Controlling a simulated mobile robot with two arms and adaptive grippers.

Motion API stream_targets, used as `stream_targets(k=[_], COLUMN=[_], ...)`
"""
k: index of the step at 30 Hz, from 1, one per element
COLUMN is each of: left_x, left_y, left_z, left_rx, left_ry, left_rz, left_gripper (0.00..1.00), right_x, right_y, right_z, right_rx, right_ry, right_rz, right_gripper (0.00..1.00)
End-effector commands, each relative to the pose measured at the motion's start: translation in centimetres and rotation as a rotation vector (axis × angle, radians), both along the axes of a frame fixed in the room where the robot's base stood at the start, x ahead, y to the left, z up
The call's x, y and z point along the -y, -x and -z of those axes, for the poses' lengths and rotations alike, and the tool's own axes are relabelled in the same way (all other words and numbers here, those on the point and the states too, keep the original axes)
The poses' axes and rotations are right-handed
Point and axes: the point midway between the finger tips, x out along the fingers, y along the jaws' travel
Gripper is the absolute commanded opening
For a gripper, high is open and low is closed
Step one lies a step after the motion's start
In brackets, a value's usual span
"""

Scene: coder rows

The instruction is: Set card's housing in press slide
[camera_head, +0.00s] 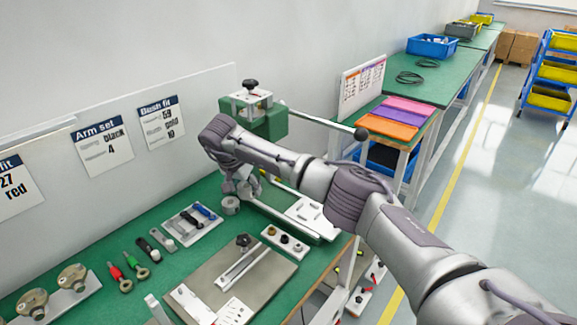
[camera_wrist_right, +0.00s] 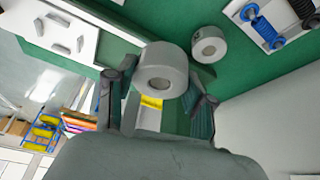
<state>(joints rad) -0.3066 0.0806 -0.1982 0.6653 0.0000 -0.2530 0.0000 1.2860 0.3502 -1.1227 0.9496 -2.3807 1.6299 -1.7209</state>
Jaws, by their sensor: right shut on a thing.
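My right gripper (camera_wrist_right: 158,98) is shut on a grey cylindrical housing (camera_wrist_right: 163,70) with a bore in its end face. In the head view my right gripper (camera_head: 243,183) is above the bench in front of the press, and the arm partly hides it. A second grey housing (camera_head: 230,205) stands on the green bench just left of the gripper; it also shows in the right wrist view (camera_wrist_right: 208,46). The green press (camera_head: 265,119) has a long lever, and its pale slide track (camera_head: 287,216) runs out to the right of the gripper. The Bush fit card (camera_head: 161,121) hangs on the wall panel.
A tray (camera_head: 184,228) with blue and black parts lies left of the gripper. A small block with several bushes (camera_head: 285,243) sits in front of the track. A brown plate fixture (camera_head: 230,283) and colored-handled tools (camera_head: 133,264) lie nearer. Green bench shows between them.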

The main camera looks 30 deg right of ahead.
Motion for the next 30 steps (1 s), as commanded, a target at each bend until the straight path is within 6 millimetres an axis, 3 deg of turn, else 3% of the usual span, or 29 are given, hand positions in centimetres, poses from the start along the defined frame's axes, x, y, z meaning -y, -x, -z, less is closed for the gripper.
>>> stream_targets(k=[3, 8, 24, 30], left_x=[-0.2, -0.2, -0.2, -0.2], left_y=[0.9, 1.1, 1.0, 1.0], left_z=[-0.6, -1.4, -5.7, -5.6], left_rx=[-0.006, -0.005, -0.006, -0.005], left_ry=[-0.001, -0.001, -0.001, -0.001], left_rz=[0.002, 0.002, 0.002, 0.002], left_gripper=[0.40, 0.40, 0.40, 0.40], right_x=[-1.8, -1.2, 5.7, 8.4], right_y=[-0.2, 0.2, 4.4, 6.1], right_z=[-0.2, -0.6, -3.5, -2.6], right_rx=[-0.001, 0.001, 0.000, 0.000], right_ry=[0.002, 0.002, 0.003, 0.004], right_rz=[-0.022, -0.025, -0.022, -0.023], right_gripper=[0.14, 0.14, 0.14, 0.14])
